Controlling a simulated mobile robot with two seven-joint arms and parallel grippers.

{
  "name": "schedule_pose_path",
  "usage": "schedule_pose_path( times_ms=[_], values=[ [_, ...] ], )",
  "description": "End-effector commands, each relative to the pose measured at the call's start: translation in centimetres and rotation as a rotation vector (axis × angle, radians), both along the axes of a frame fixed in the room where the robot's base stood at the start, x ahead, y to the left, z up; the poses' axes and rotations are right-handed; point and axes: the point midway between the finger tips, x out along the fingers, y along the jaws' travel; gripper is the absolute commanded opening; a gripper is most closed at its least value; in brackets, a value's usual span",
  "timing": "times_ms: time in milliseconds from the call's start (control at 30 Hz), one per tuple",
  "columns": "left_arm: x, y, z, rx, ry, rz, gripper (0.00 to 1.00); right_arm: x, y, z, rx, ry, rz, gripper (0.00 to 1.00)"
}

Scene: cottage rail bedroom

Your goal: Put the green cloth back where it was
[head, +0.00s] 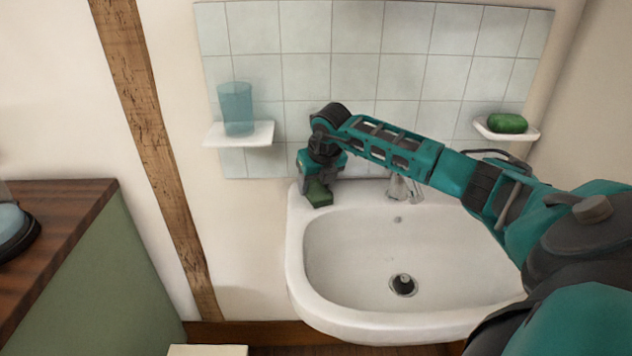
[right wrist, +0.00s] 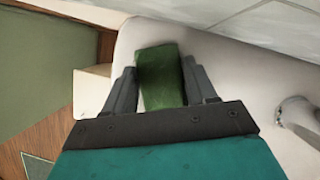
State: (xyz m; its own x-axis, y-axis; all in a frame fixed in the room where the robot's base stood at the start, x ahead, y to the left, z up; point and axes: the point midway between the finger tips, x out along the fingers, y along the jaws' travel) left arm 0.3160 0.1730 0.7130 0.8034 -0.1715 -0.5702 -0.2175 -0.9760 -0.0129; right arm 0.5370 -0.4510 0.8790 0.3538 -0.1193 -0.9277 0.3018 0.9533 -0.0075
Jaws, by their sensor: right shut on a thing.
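The green cloth (head: 319,194) is at the back left corner of the white sink's rim, under my right gripper (head: 318,184). In the right wrist view the green cloth (right wrist: 161,78) sits between the two fingers of my right gripper (right wrist: 164,85), which is shut on it. The cloth looks like a small folded green block. Whether it touches the rim or hangs just above it, I cannot tell. My left gripper is not in view.
The white sink (head: 320,300) has a tap (head: 400,190) right of my gripper. A shelf (head: 240,140) holds a blue cup (head: 236,108). A soap dish (head: 507,134) holds a green soap (head: 508,123). A wooden-topped cabinet (head: 50,215) stands at left.

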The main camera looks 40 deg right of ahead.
Motion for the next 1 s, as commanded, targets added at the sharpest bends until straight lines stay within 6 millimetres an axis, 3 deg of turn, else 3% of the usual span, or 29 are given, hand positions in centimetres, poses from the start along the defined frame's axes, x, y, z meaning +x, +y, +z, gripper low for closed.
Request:
schedule_pose_path(
  times_ms=[167, 200, 433, 767, 1000],
  values=[
    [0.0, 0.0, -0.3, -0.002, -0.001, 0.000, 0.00, 0.0, 0.0, -0.3, 0.000, 0.000, -0.001, 0.32],
    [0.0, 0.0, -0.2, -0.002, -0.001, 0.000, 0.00, 0.0, 0.0, -0.3, 0.000, 0.000, -0.001, 0.58],
    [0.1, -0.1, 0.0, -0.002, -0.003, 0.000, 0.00, 0.0, 0.0, -0.2, -0.001, 0.000, -0.001, 0.80],
    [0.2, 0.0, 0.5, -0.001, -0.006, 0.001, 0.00, 0.0, 0.0, 0.3, 0.000, 0.000, -0.001, 0.82],
    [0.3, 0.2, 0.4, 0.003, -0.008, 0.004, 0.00, -1.4, 0.4, 4.0, -0.004, -0.004, 0.000, 0.82]
  ],
)
